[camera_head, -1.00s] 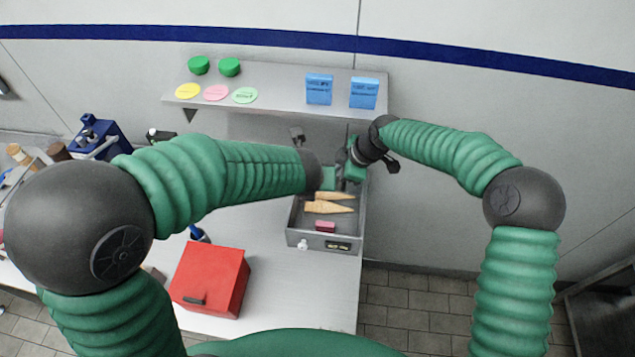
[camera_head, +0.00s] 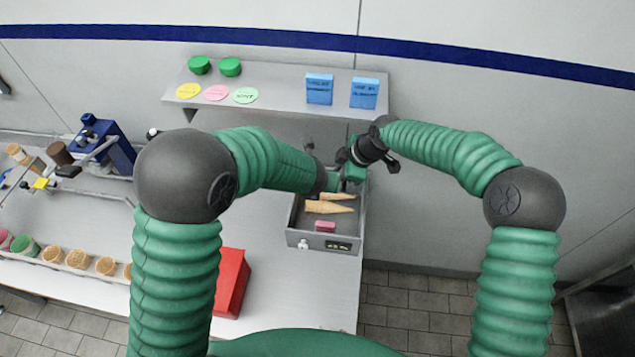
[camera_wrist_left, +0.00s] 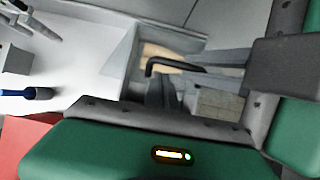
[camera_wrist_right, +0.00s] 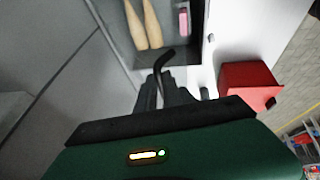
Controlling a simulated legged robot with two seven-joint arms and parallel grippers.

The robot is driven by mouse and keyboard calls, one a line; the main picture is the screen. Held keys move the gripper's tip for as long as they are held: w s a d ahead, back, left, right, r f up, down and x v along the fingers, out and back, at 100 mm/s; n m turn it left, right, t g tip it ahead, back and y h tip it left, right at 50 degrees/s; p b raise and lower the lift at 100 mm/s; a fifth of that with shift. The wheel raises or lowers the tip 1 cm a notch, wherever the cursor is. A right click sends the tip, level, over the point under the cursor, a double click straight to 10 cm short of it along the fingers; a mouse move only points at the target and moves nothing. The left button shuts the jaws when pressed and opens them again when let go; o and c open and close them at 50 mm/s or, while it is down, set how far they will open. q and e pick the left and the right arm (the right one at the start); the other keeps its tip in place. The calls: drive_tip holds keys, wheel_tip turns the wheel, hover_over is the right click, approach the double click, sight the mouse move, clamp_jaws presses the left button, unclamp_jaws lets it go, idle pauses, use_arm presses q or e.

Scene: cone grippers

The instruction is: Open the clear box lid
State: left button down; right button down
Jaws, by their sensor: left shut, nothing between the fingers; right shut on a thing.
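The grey-walled box (camera_head: 297,220) stands at the counter's right end. Two tan cones (camera_head: 328,207) and a small pink block (camera_head: 325,226) show inside it. No clear lid can be made out for certain. My left gripper (camera_wrist_left: 165,85) is shut and empty beside the box's back part. My right gripper (camera_wrist_right: 160,82) is shut on a thin dark hooked bar (camera_wrist_right: 166,57), perhaps the lid's handle, above the box's back edge. The bar also shows in the left wrist view (camera_wrist_left: 172,64). The two grippers are close together, and their fingertips are hidden in the head view.
A red box (camera_head: 232,283) stands on the white counter (camera_head: 285,290), partly behind my left arm. A wall shelf (camera_head: 280,97) with blue boxes (camera_head: 319,89) is behind the grippers. Several cups (camera_head: 77,259) and a blue device (camera_head: 115,150) are at left.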

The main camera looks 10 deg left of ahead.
drive_tip(key=shift+w+d+f, duration=0.15)
drive_tip(key=shift+d, duration=0.05)
use_arm(q)
drive_tip(key=shift+w+a+r, duration=0.1)
drive_tip(key=shift+w+r, duration=0.1)
drive_tip(key=shift+w, duration=0.2)
drive_tip(key=shift+w+r+g, duration=0.15)
drive_tip(key=shift+r+g, duration=0.15)
drive_tip(key=shift+w+f, duration=0.15)
drive_tip(key=shift+w, duration=0.05)
use_arm(e)
drive_tip(key=c, duration=1.5)
unclamp_jaws()
drive_tip(key=shift+w+a, duration=0.1)
drive_tip(key=shift+w, duration=0.05)
